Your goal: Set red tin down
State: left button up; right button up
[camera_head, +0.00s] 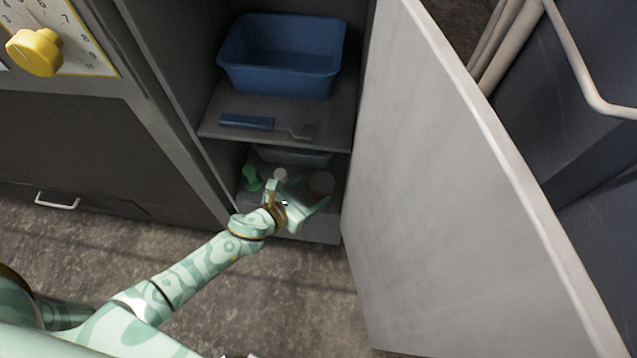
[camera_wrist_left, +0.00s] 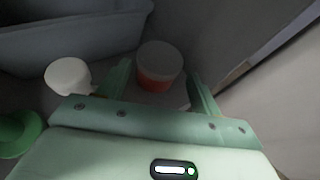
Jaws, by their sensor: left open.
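The red tin (camera_wrist_left: 159,70) stands upright on the cabinet's lower shelf in the left wrist view, with a greyish lid and a red side. It lies beyond my left gripper (camera_wrist_left: 162,82), between the lines of its two open fingers. In the head view the tin (camera_head: 321,183) is dim at the right of the lower compartment. My left gripper (camera_head: 301,192) reaches into that compartment there and is open. I cannot tell whether the fingers touch the tin. My right gripper is not in view.
A white-topped item (camera_head: 280,174) and a green object (camera_head: 251,178) stand left of the tin. A grey bin (camera_head: 290,156) is behind. A shelf (camera_head: 335,128) above holds a blue bin (camera_head: 280,80) and a blue-handled tool (camera_head: 246,121). The open door (camera_head: 440,190) bounds the right.

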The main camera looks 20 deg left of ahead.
pick_arm(q)
jog(key=p+v, duration=0.1)
jog(key=v, duration=0.6)
jog(key=shift+p, duration=0.3)
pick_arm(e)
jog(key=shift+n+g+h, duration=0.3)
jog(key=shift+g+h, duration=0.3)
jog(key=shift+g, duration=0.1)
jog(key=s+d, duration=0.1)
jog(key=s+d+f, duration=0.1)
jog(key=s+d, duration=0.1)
pick_arm(q)
jog(key=shift+s+a, duration=0.1)
jog(key=s+a+n+g+y, duration=0.2)
jog(key=s+n+g, duration=0.3)
jog(key=s+n, duration=1)
jog(key=s+a+n+g+y, duration=0.3)
jog(key=s+n+g+y, duration=0.1)
jog(key=s+n, duration=1.1)
jog(key=n+g, duration=0.1)
jog(key=n, duration=0.1)
jog(key=shift+r+n, duration=0.3)
jog(key=shift+r, duration=0.05)
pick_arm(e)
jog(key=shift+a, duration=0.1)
